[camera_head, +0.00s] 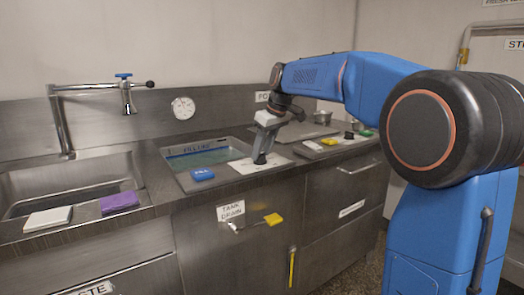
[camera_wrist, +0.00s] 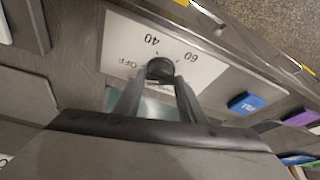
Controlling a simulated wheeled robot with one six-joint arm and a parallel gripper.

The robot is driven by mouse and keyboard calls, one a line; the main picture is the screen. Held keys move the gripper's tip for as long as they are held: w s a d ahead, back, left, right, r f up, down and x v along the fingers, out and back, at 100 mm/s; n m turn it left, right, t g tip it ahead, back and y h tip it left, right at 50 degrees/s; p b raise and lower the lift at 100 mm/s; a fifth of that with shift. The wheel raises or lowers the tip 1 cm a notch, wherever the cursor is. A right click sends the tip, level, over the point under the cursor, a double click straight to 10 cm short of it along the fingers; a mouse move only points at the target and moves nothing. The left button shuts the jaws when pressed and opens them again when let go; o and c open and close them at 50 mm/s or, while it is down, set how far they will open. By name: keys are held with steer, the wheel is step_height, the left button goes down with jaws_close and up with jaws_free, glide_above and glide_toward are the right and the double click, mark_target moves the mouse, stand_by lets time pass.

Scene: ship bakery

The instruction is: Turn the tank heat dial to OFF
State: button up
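The tank heat dial is a small black knob (camera_wrist: 160,69) on a white plate (camera_wrist: 115,38) marked OFF, 40 and 60. In the wrist view the two fingers of my gripper (camera_wrist: 160,82) stand on either side of the knob, very close to it. I cannot tell whether they press on it. The knob's pointer is not clear, so its setting cannot be read.
The open tank (camera_head: 205,156) with liquid lies behind the plate. A blue FILL block (camera_head: 202,175) is to the left, also in the wrist view (camera_wrist: 245,103). White and purple sponges lie by the sink (camera_head: 75,181).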

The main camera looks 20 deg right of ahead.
steer(key=o, duration=0.4)
steer(key=shift+c, duration=0.2)
steer(key=shift+r, duration=0.1)
steer(key=v, duration=1.7)
steer(key=shift+s+d, duration=0.15)
steer(key=shift+s, duration=0.05)
steer(key=shift+s, duration=0.1)
